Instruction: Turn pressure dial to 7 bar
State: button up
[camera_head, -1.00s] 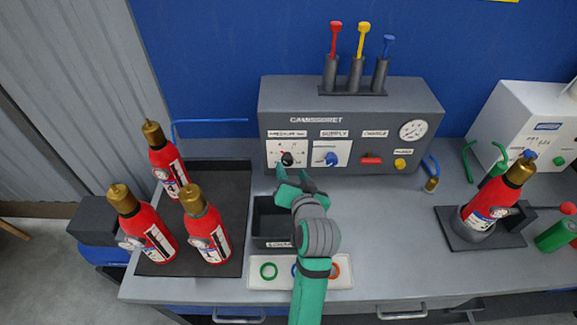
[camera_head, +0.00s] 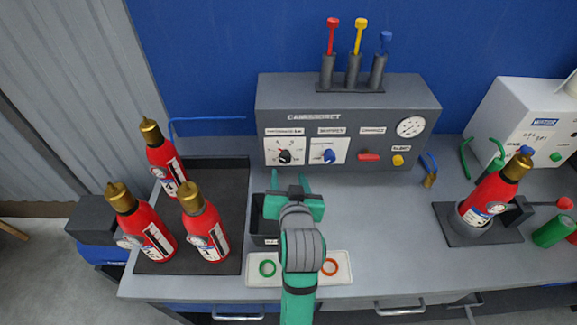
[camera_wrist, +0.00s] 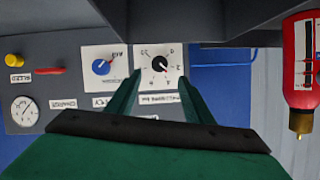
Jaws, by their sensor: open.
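The control panel (camera_head: 345,95) stands at the back of the bench. A black dial (camera_head: 285,157) with a pointer sits on a white scale plate at its left; the numbers are too small to read surely. It also shows in the wrist view (camera_wrist: 159,64), upside down, beyond and between my fingertips. A blue supply knob (camera_head: 329,156) is just right of it. My gripper (camera_head: 289,180) is open and empty, in front of the panel and apart from the dial. In the wrist view its two green fingers (camera_wrist: 158,84) point toward the dial plate.
A red switch (camera_head: 369,157), yellow button (camera_head: 398,160) and round gauge (camera_head: 410,127) are on the panel's right. Several red extinguishers stand on the left tray (camera_head: 232,215) and right holder. A dark bin (camera_head: 257,228) and ring tray (camera_head: 345,281) lie below my arm.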

aim_at(285, 159)
jog(key=shift+a+r+n+h, duration=0.35)
jog(key=shift+a+n+h, duration=0.3)
jog(key=shift+n, duration=0.25)
jog(key=x, duration=0.9)
jog(key=shift+w+d+f, duration=0.15)
jog(key=shift+w, duration=0.15)
jog(key=shift+w+d+f, duration=0.15)
jog(key=shift+w+d, duration=0.05)
jog(key=shift+w, duration=0.2)
jog(key=shift+a, duration=0.1)
jog(key=shift+w+a, duration=0.1)
jog(key=shift+a, duration=0.05)
jog(key=c, duration=1)
